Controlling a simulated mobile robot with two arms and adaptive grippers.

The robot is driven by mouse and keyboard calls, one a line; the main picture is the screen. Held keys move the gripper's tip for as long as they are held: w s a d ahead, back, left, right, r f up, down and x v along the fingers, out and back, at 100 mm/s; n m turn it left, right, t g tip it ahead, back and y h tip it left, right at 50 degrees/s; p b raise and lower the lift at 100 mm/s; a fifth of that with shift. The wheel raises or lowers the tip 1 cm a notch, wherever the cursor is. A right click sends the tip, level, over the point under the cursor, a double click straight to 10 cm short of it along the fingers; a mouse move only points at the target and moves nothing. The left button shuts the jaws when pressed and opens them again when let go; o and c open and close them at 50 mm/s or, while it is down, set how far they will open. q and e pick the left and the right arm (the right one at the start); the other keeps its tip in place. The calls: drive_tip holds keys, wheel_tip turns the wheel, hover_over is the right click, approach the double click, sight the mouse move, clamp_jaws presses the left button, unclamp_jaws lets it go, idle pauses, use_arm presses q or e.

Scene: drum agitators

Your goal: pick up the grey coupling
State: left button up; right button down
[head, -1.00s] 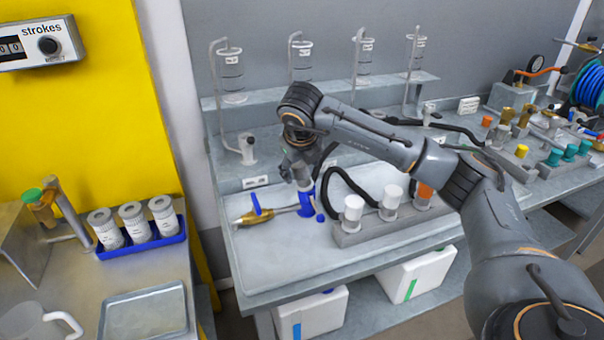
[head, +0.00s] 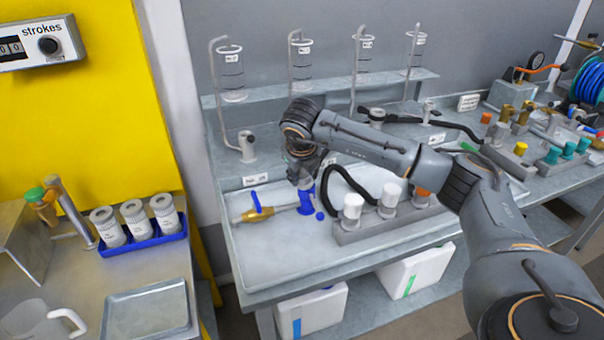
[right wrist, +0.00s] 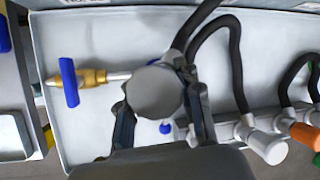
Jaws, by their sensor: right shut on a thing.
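My right gripper (head: 305,182) points down over the steel tray on the bench in the head view. In the right wrist view the right gripper (right wrist: 162,112) has its two fingers on either side of a round grey coupling (right wrist: 156,92), and it is shut on it. The coupling's underside is hidden, and in the head view the gripper covers it. A brass valve (head: 250,214) with a blue lever lies just left of the gripper; its pipe runs toward the coupling in the right wrist view (right wrist: 95,77). My left gripper is out of view.
A grey manifold block (head: 372,228) with white and orange caps stands close right of the gripper. A black hose (head: 352,180) loops between them. Measuring cylinders stand on the rear shelf (head: 270,92). The tray's front area is clear. A blue rack (head: 150,243) holds white jars at left.

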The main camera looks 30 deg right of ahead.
drive_tip(key=shift+w+r, duration=0.1)
drive_tip(key=shift+r, duration=0.4)
wheel_tip(320, 180, up, 2)
drive_tip(key=shift+a+r+b, duration=0.1)
drive_tip(key=shift+r+b, duration=0.1)
drive_tip(key=shift+b, duration=0.55)
drive_tip(key=s+a+r+b, duration=0.1)
drive_tip(key=s+a+r, duration=0.8)
drive_tip(key=s, duration=0.1)
drive_tip(key=shift+s+r, duration=0.35)
